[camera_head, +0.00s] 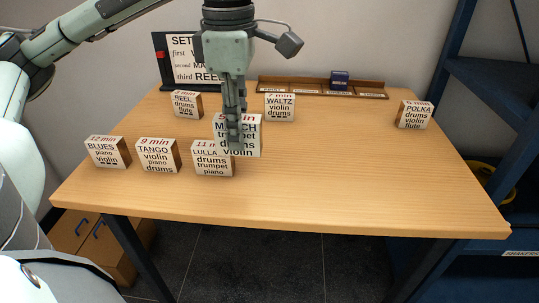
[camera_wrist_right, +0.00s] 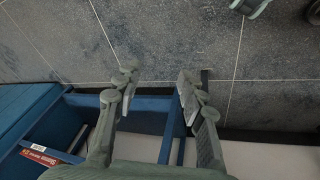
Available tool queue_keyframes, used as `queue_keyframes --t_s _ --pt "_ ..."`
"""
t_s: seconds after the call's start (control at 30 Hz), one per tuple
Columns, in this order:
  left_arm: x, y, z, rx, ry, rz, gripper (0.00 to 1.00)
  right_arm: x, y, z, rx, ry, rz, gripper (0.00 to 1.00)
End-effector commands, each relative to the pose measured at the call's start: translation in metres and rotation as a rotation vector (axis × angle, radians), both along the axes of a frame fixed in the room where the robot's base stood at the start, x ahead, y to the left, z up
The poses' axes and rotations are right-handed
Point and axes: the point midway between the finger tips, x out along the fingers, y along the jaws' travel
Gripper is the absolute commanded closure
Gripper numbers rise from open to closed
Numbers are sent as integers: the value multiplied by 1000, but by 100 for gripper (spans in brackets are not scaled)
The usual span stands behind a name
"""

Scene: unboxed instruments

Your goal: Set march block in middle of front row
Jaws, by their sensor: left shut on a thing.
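The march block (camera_head: 247,143) is a white-faced wooden block with printed text. My left gripper (camera_head: 234,140) is shut on it and its fingers cover part of the face. The block appears larger than its neighbours and overlaps the lulla block (camera_head: 213,160) in the picture; I cannot tell whether it touches the table. The blues block (camera_head: 106,152), tango block (camera_head: 157,156) and lulla block form a row at the front left. My right gripper (camera_wrist_right: 155,95) is open and empty, with floor and blue shelving below it.
The reel block (camera_head: 186,104), waltz block (camera_head: 280,107) and polka block (camera_head: 414,115) stand farther back on the table (camera_head: 350,180). A sign (camera_head: 180,62) and a wooden tray (camera_head: 300,87) with a dark blue item (camera_head: 339,79) are at the back. The front right of the table is clear.

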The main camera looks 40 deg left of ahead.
Motion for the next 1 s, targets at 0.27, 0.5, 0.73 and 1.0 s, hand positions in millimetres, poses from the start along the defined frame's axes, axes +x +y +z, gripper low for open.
queue_keyframes --t_s 0.27,0.5,0.73,1.0 --pt "48 -25 -31 -1 -1 0 100 -2 -1 -15 4 17 0 60" --pt "56 -28 -49 1 2 3 100 -1 0 -20 8 17 0 60" --pt "56 -28 -77 0 -1 4 100 2 3 -20 16 10 -1 60" --pt "56 -28 -78 0 -1 3 100 0 3 -25 17 18 -2 60"
